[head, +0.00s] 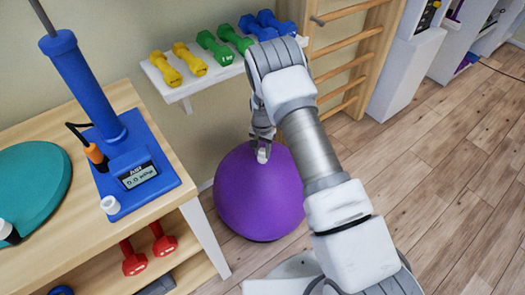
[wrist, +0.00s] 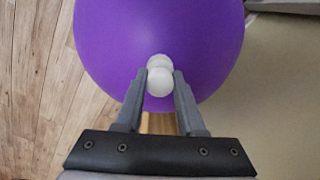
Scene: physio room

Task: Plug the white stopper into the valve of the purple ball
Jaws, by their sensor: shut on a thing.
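The purple ball (head: 258,195) rests on the floor beside the wooden table, below the dumbbell shelf. It fills the upper part of the wrist view (wrist: 110,45). My gripper (head: 262,152) is at the upper part of the ball, its fingers shut on the white stopper (wrist: 159,83). The stopper also shows as a small white spot in the head view (head: 262,157). A second pale round part (wrist: 158,61) shows just beyond it against the ball; I cannot tell whether this is the stopper's far end or the valve, nor whether stopper and ball touch.
A blue pump (head: 95,90) with a gauge and a white round piece (head: 110,204) stands on the wooden table (head: 62,235). The wall shelf (head: 185,92) holds coloured dumbbells. Wooden wall bars (head: 345,67) stand behind my arm. The floor at right is clear.

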